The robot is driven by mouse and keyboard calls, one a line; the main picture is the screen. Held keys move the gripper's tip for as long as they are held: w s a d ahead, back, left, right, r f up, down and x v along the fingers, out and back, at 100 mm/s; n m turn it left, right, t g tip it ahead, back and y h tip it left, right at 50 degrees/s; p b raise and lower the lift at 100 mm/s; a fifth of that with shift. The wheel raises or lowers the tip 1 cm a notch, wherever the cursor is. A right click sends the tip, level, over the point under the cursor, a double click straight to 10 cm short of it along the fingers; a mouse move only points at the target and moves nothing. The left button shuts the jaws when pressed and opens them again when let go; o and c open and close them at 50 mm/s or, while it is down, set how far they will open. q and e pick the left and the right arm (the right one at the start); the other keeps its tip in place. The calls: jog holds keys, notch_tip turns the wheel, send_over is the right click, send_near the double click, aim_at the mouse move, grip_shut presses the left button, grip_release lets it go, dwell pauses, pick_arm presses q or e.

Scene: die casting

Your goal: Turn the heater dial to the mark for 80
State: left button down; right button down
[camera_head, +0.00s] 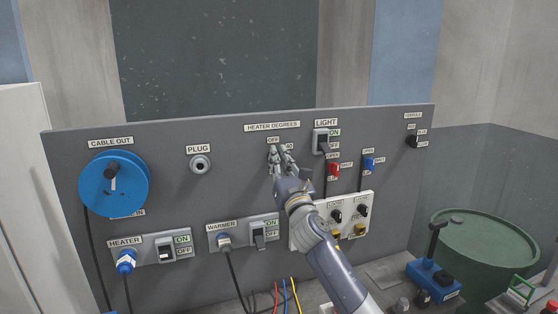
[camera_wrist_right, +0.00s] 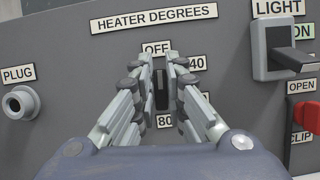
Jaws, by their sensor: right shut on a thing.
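The heater dial (camera_wrist_right: 161,90) is a dark, narrow knob below the HEATER DEGREES label (camera_wrist_right: 155,18) in the right wrist view. It stands about upright between my fingers. The OFF mark (camera_wrist_right: 156,48) is above it, the 40 mark (camera_wrist_right: 197,63) to its right, and the 80 mark (camera_wrist_right: 165,121) below it, partly covered. I cannot tell which end is the pointer. My right gripper (camera_wrist_right: 161,80) is shut on the dial, one finger on each side. In the head view my right gripper (camera_head: 281,156) hides the dial. My left gripper is not in view.
The light switch (camera_head: 322,141) sits close to the right of the dial, with red (camera_head: 334,169) and blue (camera_head: 369,163) clips beyond it. The plug socket (camera_head: 200,164) and blue cable reel (camera_head: 114,183) are to the left. The heater (camera_head: 166,248) and warmer (camera_head: 258,234) switches are below.

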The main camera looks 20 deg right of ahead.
jog(key=m+g+p, duration=0.3)
jog(key=m+p, duration=0.1)
jog(key=m, duration=0.7)
jog(key=f+m+g+p, duration=0.1)
jog(key=m+g+p, duration=0.2)
jog(key=m, duration=0.9)
jog(key=m+g+p, duration=0.3)
jog(key=m+p, duration=0.3)
jog(key=m, duration=0.5)
jog(key=shift+f+m+p, duration=0.2)
jog(key=shift+m+p, duration=0.1)
jog(key=shift+m, duration=0.1)
